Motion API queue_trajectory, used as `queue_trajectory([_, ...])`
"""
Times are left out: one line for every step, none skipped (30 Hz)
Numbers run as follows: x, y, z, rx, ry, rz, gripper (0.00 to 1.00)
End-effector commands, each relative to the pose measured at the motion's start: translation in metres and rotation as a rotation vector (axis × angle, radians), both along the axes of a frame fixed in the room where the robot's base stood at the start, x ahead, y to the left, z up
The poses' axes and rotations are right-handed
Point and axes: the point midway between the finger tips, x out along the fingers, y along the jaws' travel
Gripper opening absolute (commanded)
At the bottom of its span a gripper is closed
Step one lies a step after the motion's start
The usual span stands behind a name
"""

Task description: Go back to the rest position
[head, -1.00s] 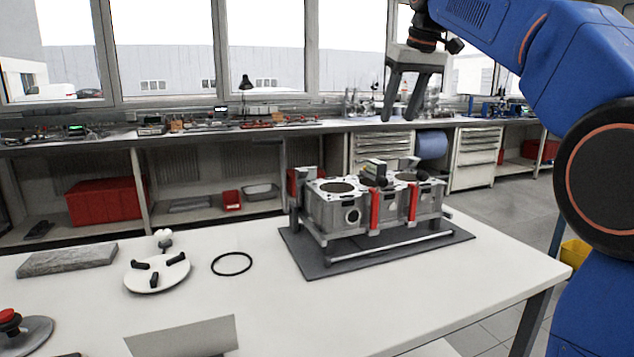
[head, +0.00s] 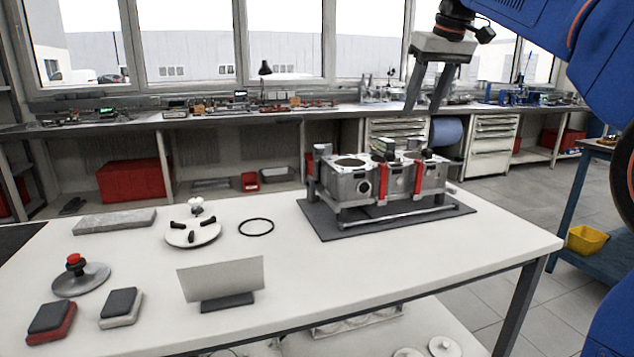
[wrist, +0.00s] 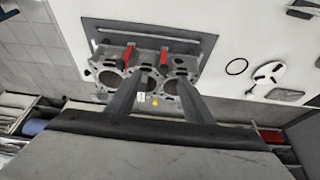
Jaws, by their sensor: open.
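My gripper (head: 428,88) is open and empty in the head view, raised in the air above and behind the engine block. Its two dark fingers point down, apart from everything. In the wrist view my gripper (wrist: 164,100) has its fingers spread, with the engine block beyond them. The grey engine block (head: 345,187), with round bores and red clamps, sits on a dark mat (head: 330,226) on the white table. The engine block also shows in the wrist view (wrist: 118,62). My arm reaches in from the upper right of the head view.
On the white table (head: 400,265) stand a round white fixture (head: 193,234), a black ring (head: 256,227), a grey slab (head: 115,221), a red-knobbed disc (head: 80,278), two pads and a blank card (head: 220,279). A yellow bin (head: 587,240) is at right. The table's front right is clear.

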Motion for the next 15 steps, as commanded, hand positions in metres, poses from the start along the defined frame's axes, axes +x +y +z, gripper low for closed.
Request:
queue_trajectory([-0.004,-0.001,-0.003,0.000,0.001,-0.004,0.47])
queue_trajectory([-0.007,-0.001,-0.005,0.000,0.000,-0.008,0.47])
queue_trajectory([-0.011,-0.002,-0.008,0.000,0.000,-0.011,0.47])
queue_trajectory([-0.014,-0.003,-0.010,0.001,0.000,-0.015,0.47])
queue_trajectory([-0.017,-0.003,-0.013,0.001,0.001,-0.018,0.47])
queue_trajectory([-0.022,-0.004,-0.016,0.001,0.000,-0.023,0.47])
queue_trajectory([-0.026,-0.005,-0.019,0.002,0.000,-0.027,0.47])
queue_trajectory([-0.029,-0.005,-0.022,0.002,0.001,-0.032,0.47])
queue_trajectory([-0.035,-0.006,-0.026,0.002,0.001,-0.037,0.47])
queue_trajectory([-0.040,-0.007,-0.030,0.003,0.000,-0.042,0.47])
queue_trajectory([-0.045,-0.008,-0.034,0.002,0.000,-0.047,0.47])
queue_trajectory([-0.053,-0.009,-0.040,0.003,0.000,-0.054,0.47])
queue_trajectory([-0.059,-0.010,-0.046,0.003,0.000,-0.061,0.47])
queue_trajectory([-0.067,-0.011,-0.052,0.003,-0.001,-0.067,0.47])
queue_trajectory([-0.077,-0.013,-0.062,0.004,-0.001,-0.078,0.47])
